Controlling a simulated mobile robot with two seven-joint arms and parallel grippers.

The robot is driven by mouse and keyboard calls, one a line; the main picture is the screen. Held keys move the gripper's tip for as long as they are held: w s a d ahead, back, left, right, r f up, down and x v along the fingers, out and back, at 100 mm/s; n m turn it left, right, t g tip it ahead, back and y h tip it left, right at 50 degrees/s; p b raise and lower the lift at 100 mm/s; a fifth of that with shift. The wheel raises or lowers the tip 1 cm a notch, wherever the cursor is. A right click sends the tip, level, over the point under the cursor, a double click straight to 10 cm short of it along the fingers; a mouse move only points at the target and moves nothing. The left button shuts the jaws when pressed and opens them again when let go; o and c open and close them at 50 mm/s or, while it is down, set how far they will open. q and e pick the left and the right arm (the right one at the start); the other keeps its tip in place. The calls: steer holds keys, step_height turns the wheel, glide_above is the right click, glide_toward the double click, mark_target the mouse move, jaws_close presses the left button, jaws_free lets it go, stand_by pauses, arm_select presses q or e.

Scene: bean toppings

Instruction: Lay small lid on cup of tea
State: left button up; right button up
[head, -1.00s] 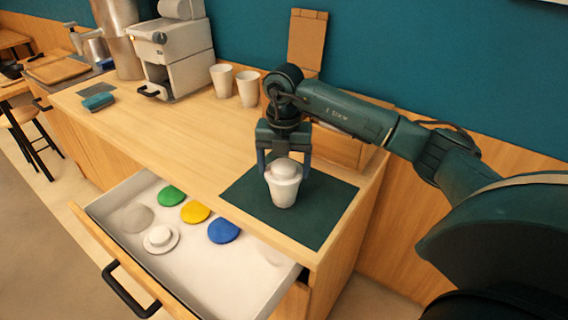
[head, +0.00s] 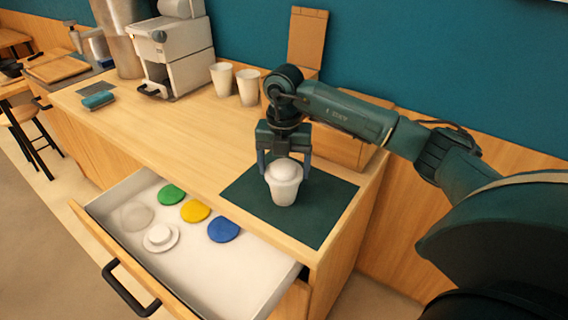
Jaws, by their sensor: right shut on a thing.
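A white cup (head: 284,191) stands upright on the dark green mat (head: 325,215) on the counter. A small white domed lid (head: 284,169) is at the cup's mouth; I cannot tell whether it rests fully on the rim. My right gripper (head: 284,166) points down over the cup, its fingers on either side of the lid, shut on the lid. The tea inside the cup is hidden. My left gripper is not in view.
An open drawer (head: 200,277) in front holds green (head: 172,194), yellow (head: 195,211) and blue (head: 223,229) lids, a white knobbed lid (head: 160,238) and a pale lid (head: 137,215). Two white cups (head: 248,87) and a coffee machine (head: 180,55) stand behind.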

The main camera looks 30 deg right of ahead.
steer(key=shift+f, duration=0.15)
stand_by(0.6)
steer(key=o, duration=0.9)
steer(key=shift+r+p, duration=2.7)
steer(key=shift+r, duration=0.85)
